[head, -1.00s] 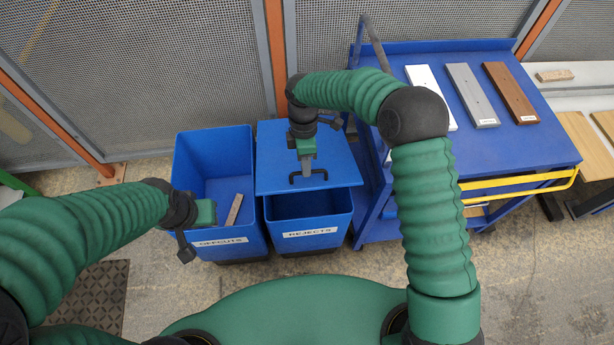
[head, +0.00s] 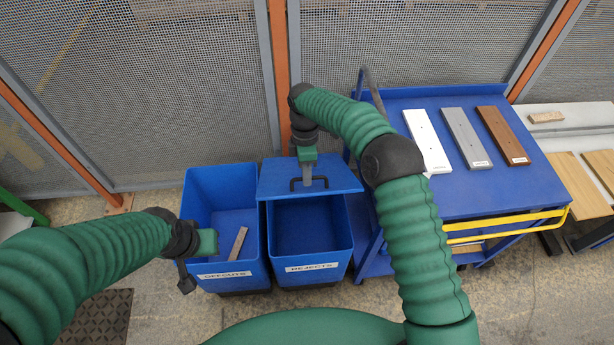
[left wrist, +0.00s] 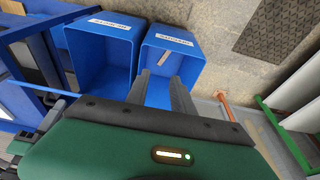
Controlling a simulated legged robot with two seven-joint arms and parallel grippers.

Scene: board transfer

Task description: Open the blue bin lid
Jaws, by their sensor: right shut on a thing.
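The blue lid (head: 345,179) covers the back part of the blue REJECTS bin (head: 310,269) and looks tilted, with the bin's front opening exposed. My right gripper (head: 308,182) is shut on the lid's dark handle (head: 325,180). The REJECTS bin also shows in the left wrist view (left wrist: 115,27), and no contents can be seen in it. My left gripper (head: 207,243) is over the left side of the OFFCUTS bin. Its fingers (left wrist: 160,78) are apart with nothing between them in the left wrist view.
The blue OFFCUTS bin (head: 227,275) stands beside the REJECTS bin at left and holds a wooden piece (head: 238,243). A blue cart (head: 455,195) stands at right with white (head: 427,140), grey (head: 466,138) and brown (head: 503,135) boards. A mesh fence (head: 190,80) rises behind.

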